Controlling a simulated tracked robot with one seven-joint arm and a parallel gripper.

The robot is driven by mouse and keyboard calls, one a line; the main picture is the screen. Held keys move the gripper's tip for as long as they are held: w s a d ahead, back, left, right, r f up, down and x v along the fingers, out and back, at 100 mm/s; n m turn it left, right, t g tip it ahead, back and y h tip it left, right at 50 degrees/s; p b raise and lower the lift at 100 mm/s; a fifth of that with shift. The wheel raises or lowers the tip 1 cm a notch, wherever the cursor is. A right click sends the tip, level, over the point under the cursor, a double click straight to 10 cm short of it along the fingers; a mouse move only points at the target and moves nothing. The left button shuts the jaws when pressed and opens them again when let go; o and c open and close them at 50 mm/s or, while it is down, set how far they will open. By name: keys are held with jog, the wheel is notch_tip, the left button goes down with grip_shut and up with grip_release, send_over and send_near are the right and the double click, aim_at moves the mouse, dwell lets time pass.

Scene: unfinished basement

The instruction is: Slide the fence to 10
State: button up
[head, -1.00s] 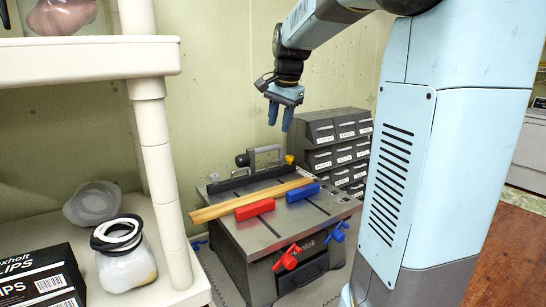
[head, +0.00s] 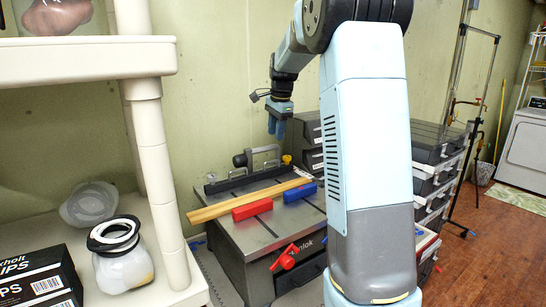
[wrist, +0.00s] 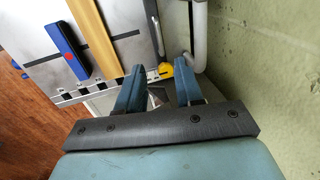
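A grey machine table (head: 262,232) stands by the green wall. A long dark bar, apparently the fence (head: 236,181), lies along its back with a grey handle (head: 266,150) and a yellow knob (head: 287,159). In the wrist view the bar (wrist: 152,25), yellow knob (wrist: 165,71) and a black-and-white edge strip (wrist: 88,92) show; I cannot read numbers on it. A wooden strip (head: 230,204), a red block (head: 252,210) and a blue block (head: 300,192) lie on the table in front. My gripper (head: 277,128) is open and empty, pointing down above the bar's right end.
Labelled drawer units (head: 312,158) stand right behind the table. A cream shelf (head: 155,150) with a jar (head: 122,262) and a black box (head: 38,278) fills the left. My arm hides part of the table's right side. The wall (wrist: 265,70) is close to my gripper.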

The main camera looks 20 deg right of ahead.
jog(key=f, duration=0.3)
jog(key=w+f, duration=0.1)
jog(key=f, duration=0.2)
jog(key=w+f, duration=0.1)
jog(key=f, duration=0.3)
jog(key=shift+a, duration=0.15)
jog(key=shift+c, duration=0.4)
grip_shut()
dwell(0.7)
